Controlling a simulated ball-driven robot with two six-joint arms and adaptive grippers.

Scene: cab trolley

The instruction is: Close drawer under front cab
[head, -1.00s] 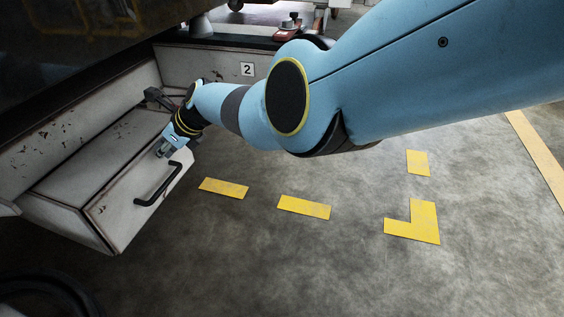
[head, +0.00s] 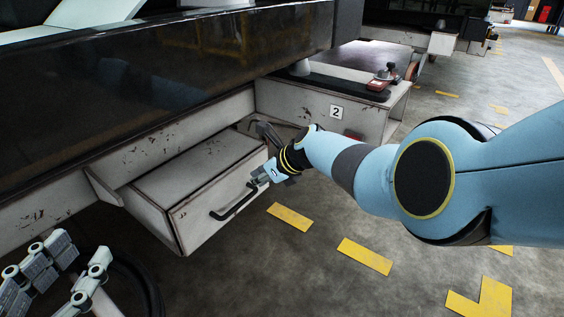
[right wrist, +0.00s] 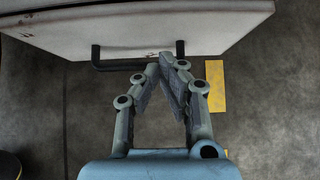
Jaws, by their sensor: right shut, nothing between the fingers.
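The light grey, worn drawer (head: 190,180) stands pulled out beneath the dark cab body in the head view. Its front panel (head: 205,215) carries a black bar handle (head: 232,207), also in the right wrist view (right wrist: 120,64). My right gripper (head: 256,181) is at the handle's right end, by the drawer front. In the right wrist view its fingertips (right wrist: 167,62) are together and empty, overlapping the handle's right part; contact cannot be told. My left gripper (head: 80,250) is at the lower left of the head view, fingers apart and empty, away from the drawer.
A grey box marked 2 (head: 365,115) stands behind the drawer, with a red-and-black fitting (head: 380,82) on top. A dark hose (head: 145,280) lies left of the drawer. The concrete floor in front has yellow markings (head: 365,256) and is otherwise clear.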

